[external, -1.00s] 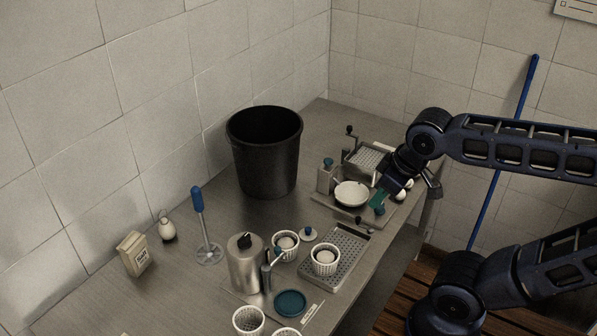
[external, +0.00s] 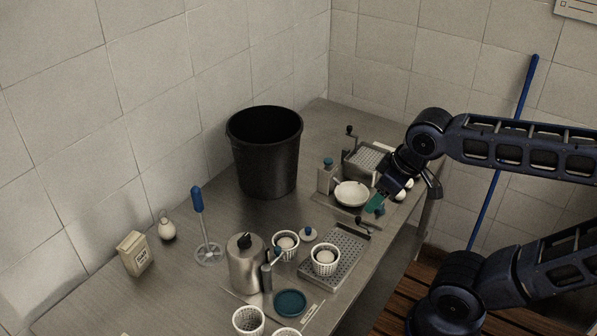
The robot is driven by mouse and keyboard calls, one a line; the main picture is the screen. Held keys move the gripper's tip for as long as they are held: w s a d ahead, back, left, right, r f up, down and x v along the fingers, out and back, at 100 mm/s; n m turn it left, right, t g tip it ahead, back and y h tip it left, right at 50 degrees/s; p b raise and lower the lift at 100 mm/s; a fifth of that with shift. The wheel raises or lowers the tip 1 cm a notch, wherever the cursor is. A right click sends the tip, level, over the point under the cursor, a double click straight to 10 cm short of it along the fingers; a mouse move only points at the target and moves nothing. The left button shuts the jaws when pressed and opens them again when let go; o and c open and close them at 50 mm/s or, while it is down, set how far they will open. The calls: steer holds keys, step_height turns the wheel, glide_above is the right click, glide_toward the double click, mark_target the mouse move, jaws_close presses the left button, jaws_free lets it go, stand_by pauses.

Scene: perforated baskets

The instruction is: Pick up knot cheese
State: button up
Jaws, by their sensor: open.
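My gripper (external: 392,190) hangs from the dark blue arm over the far right end of the metal table. It is open, and a teal piece shows at its lower left side. Small white rounded lumps (external: 401,195), which may be the knot cheese, lie right by the gripper and are partly hidden behind it. I cannot make out a knot shape at this size, nor whether the gripper touches them.
A white bowl (external: 351,194) stands just left of the gripper, with a grater-like box (external: 364,160) behind it. The table's right edge is close to the gripper.

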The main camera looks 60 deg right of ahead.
steer(key=shift+o, duration=0.5)
steer(key=shift+w, duration=0.1)
steer(key=w+d+f+m, duration=0.4)
steer(key=w+d, duration=0.4)
steer(key=d, duration=0.2)
steer(key=m+g+h, duration=0.4)
steer(key=m, duration=0.7)
glide_toward(416, 181)
steer(key=shift+s+x, duration=0.15)
steer(key=shift+x, duration=0.9)
steer(key=shift+s+x, duration=0.15)
steer(key=shift+x, duration=0.9)
steer(key=shift+w+x, duration=0.15)
steer(key=shift+x, duration=1.3)
steer(key=shift+w+x, duration=0.15)
steer(key=shift+x, duration=1.3)
